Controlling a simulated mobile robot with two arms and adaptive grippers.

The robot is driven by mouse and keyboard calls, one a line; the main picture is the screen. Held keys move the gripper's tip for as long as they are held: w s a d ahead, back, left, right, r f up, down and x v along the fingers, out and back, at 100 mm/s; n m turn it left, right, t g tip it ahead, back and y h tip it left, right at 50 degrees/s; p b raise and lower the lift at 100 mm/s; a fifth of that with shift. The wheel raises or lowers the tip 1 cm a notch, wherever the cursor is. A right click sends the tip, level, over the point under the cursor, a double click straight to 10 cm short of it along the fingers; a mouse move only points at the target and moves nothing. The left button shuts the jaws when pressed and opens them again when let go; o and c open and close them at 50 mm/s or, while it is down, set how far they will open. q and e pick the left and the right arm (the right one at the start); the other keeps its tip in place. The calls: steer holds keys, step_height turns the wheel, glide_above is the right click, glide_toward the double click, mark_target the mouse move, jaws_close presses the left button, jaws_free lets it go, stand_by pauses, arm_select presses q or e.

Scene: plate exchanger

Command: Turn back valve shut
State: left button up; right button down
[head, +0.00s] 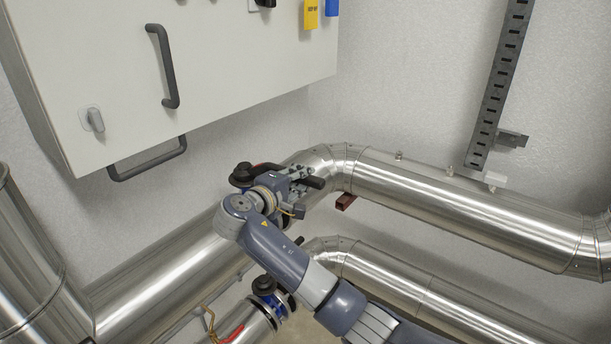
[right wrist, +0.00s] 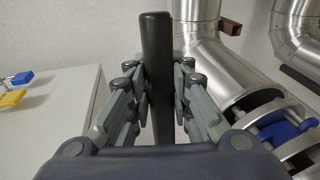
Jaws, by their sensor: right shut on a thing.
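The back valve (head: 242,175) sits on the rear metal pipe in the head view, with a round black top and a bit of red lever showing beside my wrist. Its dark lever grip (right wrist: 156,45) stands upright between my fingers in the right wrist view, and its end (head: 317,183) sticks out past them in the head view. My right gripper (head: 302,182) is shut on this lever grip; the fingers lie on both sides of it (right wrist: 160,88). The blue valve body (right wrist: 284,136) shows at right in the wrist view. My left gripper is not in view.
A front valve (head: 264,286) with a black top and a red lever sits on the lower pipe, under my right arm. A grey cabinet (head: 235,60) with dark handles hangs at upper left. A slotted rail (head: 498,85) is on the wall, and large pipes (head: 450,205) run right.

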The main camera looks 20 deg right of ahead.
steer(key=shift+s+a+f+g, duration=0.2)
steer(key=shift+a+g, duration=0.1)
steer(key=shift+a, duration=0.2)
steer(key=shift+s+a+m+g+h, duration=0.4)
steer(key=shift+a+m+g, duration=0.1)
steer(key=shift+m, duration=0.1)
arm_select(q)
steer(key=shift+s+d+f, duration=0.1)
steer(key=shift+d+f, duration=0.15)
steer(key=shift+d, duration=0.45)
arm_select(e)
steer(key=c, duration=1.6)
jaws_free()
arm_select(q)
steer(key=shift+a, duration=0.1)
arm_select(e)
steer(key=shift+o, duration=0.8)
steer(key=shift+a+r, duration=0.15)
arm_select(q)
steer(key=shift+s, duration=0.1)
arm_select(e)
steer(key=v, duration=1.2)
